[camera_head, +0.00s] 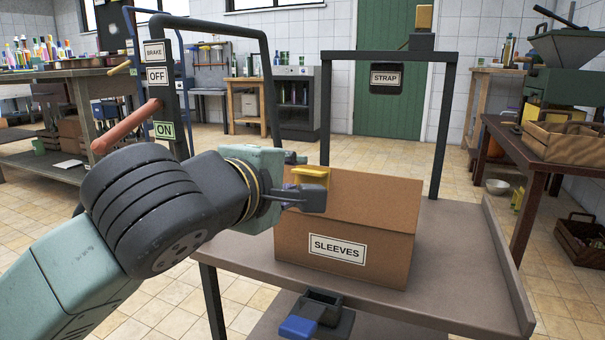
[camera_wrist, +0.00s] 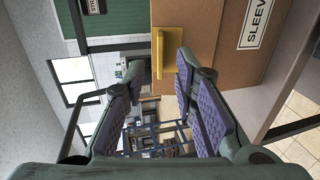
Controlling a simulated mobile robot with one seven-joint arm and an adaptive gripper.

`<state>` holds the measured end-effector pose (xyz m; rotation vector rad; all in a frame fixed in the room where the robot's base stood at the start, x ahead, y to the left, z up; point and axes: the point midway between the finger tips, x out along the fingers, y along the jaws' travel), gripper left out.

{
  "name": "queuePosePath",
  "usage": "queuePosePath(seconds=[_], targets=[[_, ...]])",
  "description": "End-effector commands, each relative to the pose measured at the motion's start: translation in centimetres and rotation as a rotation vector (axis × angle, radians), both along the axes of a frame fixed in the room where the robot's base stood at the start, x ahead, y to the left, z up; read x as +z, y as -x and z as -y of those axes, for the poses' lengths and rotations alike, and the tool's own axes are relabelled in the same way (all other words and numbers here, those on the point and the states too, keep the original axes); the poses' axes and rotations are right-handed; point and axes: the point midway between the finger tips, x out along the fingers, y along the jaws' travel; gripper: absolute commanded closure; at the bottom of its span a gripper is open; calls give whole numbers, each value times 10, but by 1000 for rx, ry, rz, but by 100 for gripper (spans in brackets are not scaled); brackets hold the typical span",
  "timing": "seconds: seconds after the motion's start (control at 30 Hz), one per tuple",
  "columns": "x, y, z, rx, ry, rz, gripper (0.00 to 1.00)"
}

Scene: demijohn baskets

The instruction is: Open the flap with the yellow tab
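A brown cardboard box (camera_head: 390,250) labelled SLEEVES stands on the grey bench in front of me; it also shows in the wrist view (camera_wrist: 215,30). Its flap (camera_head: 375,195) looks shut, with an edge running across the upper front. The yellow tab (camera_head: 310,174) is at the upper left of the box, near the flap. In the wrist view the tab (camera_wrist: 172,52) is close to my fingertips, nearer the right one. My gripper (camera_wrist: 160,75) is open, its purple-padded fingers apart; in the head view it hides part of the box's left side. I cannot tell whether a finger touches the tab.
A dark frame with a STRAP sign (camera_head: 387,78) rises behind the box. A post with BRAKE, OFF and ON signs (camera_head: 157,76) and a red lever (camera_head: 128,128) stands left, close to my arm. A blue-ended block (camera_head: 298,327) is below the bench's front edge. The bench right of the box is clear.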

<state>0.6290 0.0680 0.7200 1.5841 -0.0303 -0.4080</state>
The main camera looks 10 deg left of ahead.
Motion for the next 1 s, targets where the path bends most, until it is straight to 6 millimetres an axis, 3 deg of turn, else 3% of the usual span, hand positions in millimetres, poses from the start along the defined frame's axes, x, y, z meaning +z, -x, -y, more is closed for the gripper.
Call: queuePosePath(seconds=[0.2, 0.4, 0.8, 0.9, 1.0], targets=[[12, 44, -14, 3, 1, 3, 74], [17, 68, -19, 0, 0, 1, 74], [19, 74, -21, -1, 0, -1, 76], [28, 73, -11, -40, 39, -6, 83], [58, 74, 23, -177, 194, -34, 90]])
